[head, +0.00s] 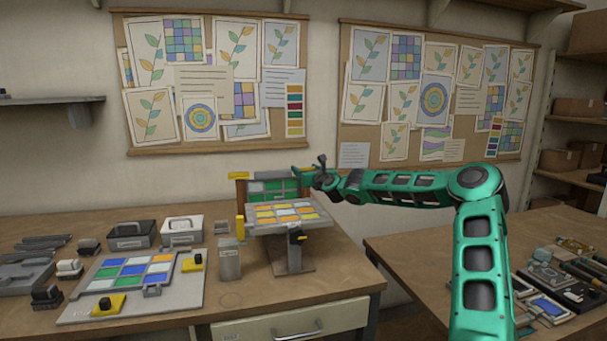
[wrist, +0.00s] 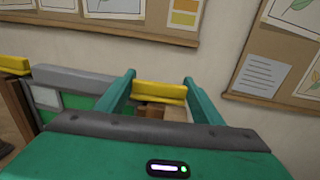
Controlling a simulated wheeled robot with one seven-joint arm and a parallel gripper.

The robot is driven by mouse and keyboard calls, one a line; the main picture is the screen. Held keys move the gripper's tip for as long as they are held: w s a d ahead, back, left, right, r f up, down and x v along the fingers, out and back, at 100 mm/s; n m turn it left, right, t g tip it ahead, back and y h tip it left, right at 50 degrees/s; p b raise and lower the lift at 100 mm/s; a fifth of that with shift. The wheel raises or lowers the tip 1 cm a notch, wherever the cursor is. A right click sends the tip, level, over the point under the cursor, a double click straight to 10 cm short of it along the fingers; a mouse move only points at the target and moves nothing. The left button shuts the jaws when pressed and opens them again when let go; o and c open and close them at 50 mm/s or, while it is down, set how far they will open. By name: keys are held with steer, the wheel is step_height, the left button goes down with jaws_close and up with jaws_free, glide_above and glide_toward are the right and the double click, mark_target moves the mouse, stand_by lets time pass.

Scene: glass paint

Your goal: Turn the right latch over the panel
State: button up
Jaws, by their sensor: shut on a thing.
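The upright panel (head: 272,188) with green panes stands in a frame at the back of the left bench. In the wrist view, part of its grey top edge (wrist: 85,80) shows to the left of my fingers. The yellow right latch (wrist: 158,92) lies between my two teal fingers at the panel's upper right. My gripper (wrist: 155,95) is shut on this latch. In the head view my gripper (head: 308,176) is at the panel's top right corner and mostly hides the latch. The yellow left latch (head: 238,176) is at the top left corner; it also shows in the wrist view (wrist: 14,64).
A sloped rack of coloured tiles (head: 287,212) stands in front of the panel. A flat board of coloured tiles (head: 130,272), bins (head: 130,234) and a grey canister (head: 229,258) are to the left. The wall with pinboards (head: 205,80) is close behind.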

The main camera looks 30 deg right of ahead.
steer(key=shift+m+h, duration=0.5)
steer(key=shift+h, duration=0.4)
steer(key=o, duration=1)
steer(key=shift+o, duration=0.2)
steer(key=s+a, duration=0.2)
steer(key=s, duration=0.8)
steer(key=shift+s+a, duration=0.2)
steer(key=shift+f, duration=0.15)
